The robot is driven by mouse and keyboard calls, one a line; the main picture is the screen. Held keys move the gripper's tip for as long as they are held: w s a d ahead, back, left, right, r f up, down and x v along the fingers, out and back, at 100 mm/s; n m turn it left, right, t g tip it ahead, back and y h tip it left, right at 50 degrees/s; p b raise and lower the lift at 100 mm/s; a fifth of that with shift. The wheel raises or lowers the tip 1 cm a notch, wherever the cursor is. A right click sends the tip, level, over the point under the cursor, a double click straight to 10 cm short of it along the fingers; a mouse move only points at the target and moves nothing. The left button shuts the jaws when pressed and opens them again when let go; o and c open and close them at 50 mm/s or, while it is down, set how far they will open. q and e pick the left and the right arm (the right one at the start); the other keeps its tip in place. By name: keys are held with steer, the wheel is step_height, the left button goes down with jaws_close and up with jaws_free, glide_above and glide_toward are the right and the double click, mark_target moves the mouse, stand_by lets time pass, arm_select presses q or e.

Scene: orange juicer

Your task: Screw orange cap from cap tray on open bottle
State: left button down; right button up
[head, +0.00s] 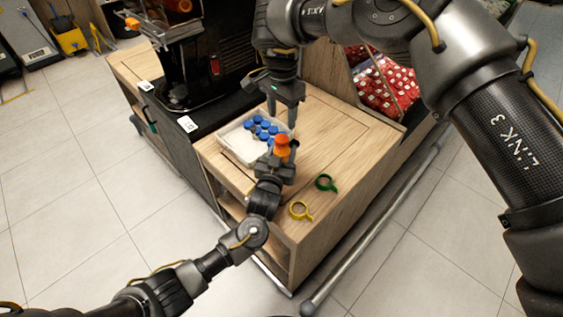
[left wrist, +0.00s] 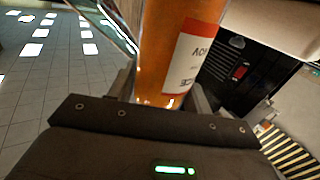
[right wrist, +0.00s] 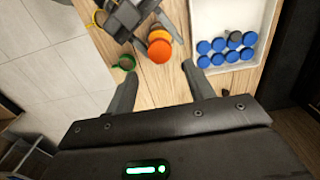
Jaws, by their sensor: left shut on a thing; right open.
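My left gripper (head: 281,168) is shut on an orange bottle (head: 282,152), held upright over the wooden counter. The bottle fills the top of the left wrist view (left wrist: 180,45), with its white and red label showing. A deep orange round top (right wrist: 160,51), which looks like an orange cap, is at the bottle's upper end; I cannot tell how tightly it sits. My right gripper (head: 283,116) points down above and behind the bottle, open and empty. In the right wrist view the bottle top lies beyond its spread fingers. No loose orange cap shows in the white tray (head: 240,146).
The tray holds several blue-capped items (right wrist: 218,60) and a grey one. A green ring (head: 325,183) and a yellow ring (head: 300,210) lie near the counter's front right. A black machine (head: 210,75) stands at the back left.

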mark_target(282, 138)
step_height(282, 138, down, 8)
steer(key=shift+r, duration=0.25)
